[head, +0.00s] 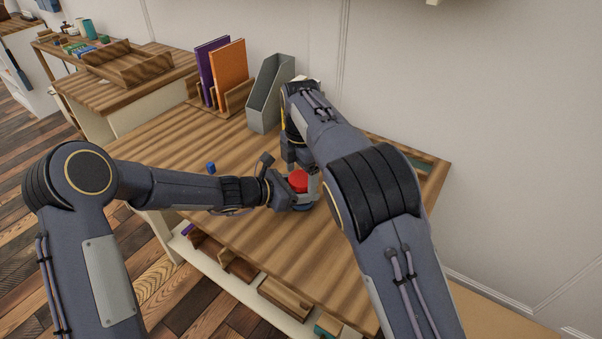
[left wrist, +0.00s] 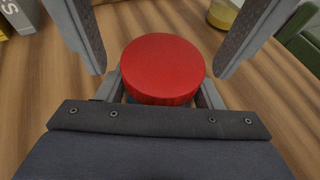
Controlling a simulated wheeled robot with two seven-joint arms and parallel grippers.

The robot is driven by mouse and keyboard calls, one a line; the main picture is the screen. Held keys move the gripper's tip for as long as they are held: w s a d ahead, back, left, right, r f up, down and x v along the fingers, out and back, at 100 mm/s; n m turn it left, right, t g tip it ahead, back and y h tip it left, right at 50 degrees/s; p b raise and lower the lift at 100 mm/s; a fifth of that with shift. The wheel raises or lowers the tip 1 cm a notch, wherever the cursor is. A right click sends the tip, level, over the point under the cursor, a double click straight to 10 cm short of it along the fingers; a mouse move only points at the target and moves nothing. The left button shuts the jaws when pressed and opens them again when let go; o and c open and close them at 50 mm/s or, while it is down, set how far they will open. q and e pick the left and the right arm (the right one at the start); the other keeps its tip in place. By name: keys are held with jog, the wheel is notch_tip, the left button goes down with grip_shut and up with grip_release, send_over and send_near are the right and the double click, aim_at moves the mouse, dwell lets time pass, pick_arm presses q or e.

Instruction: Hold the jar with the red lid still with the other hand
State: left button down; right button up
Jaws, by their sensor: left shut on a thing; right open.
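The jar with the red lid stands on the wooden table; its red lid (head: 298,180) shows in the head view between my two grippers. The lid also fills the middle of the left wrist view (left wrist: 162,68), and the jar's body is mostly hidden under it. My left gripper (head: 291,200) comes in low from the left and is shut on the jar below the lid. My right gripper (head: 303,172) points down from above, open. Its two spread fingers stand on either side of the lid, apart from it, in the left wrist view (left wrist: 162,55).
A small blue thing (head: 211,168) stands on the table to the left. A grey file holder (head: 268,95) and upright purple (head: 211,66) and orange (head: 229,72) books stand behind. A yellowish container (left wrist: 222,14) is near the lid. The table's front left is clear.

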jog(key=shift+r, duration=2.1)
jog(key=shift+c, duration=0.5)
jog(key=shift+d+r, duration=0.1)
jog(key=shift+r, duration=1.65)
jog(key=shift+f, duration=0.15)
jog(key=shift+f, duration=3.9)
jog(key=c, duration=0.8)
jog(key=o, duration=0.9)
